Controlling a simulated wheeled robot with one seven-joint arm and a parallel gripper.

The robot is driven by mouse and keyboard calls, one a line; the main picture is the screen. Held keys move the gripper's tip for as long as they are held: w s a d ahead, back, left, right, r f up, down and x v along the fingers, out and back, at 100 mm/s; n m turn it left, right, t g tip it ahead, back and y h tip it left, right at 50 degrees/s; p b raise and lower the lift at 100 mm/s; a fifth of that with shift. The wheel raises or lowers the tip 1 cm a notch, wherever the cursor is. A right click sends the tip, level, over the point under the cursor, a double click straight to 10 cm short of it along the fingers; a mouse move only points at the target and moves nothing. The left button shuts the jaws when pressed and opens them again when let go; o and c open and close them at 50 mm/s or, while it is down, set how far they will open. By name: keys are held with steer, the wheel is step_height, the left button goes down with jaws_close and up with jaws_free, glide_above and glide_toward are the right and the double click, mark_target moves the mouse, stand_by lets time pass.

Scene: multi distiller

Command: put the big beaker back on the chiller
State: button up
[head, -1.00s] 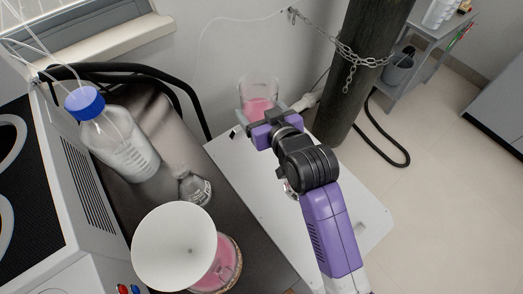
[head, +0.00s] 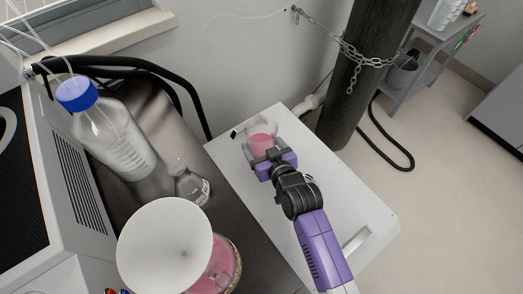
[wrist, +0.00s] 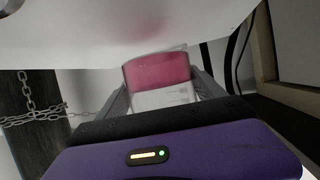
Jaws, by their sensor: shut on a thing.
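The big beaker (head: 262,143), clear glass with pink liquid, is in the jaws of my gripper (head: 265,153) in the head view. It is over the back left part of a white flat top (head: 325,195), which seems to be the chiller. In the wrist view the beaker (wrist: 160,73) shows between the two fingers, with the white surface (wrist: 150,30) along the top of the picture. The beaker's base is close to that surface; I cannot tell whether it touches. My gripper is shut on the beaker.
On the dark bench to the left stand a blue-capped bottle (head: 110,130), a small flask (head: 188,185) and a white round-topped vessel (head: 165,245) beside more pink liquid. A chained dark cylinder (head: 365,75) stands behind right. The white top's right part is clear.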

steer(key=shift+f+b, duration=0.3)
steer(key=shift+f, duration=1.2)
steer(key=shift+f, duration=0.1)
steer(key=shift+f, duration=0.1)
steer(key=o, duration=2.1)
steer(key=shift+c, duration=0.2)
steer(key=shift+s+d+r, duration=0.1)
steer(key=shift+s+r, duration=0.1)
steer(key=p+v, duration=0.1)
steer(key=v, duration=1)
steer(key=shift+s+r+p, duration=0.15)
steer(key=shift+s+p, duration=0.15)
steer(key=shift+p, duration=0.1)
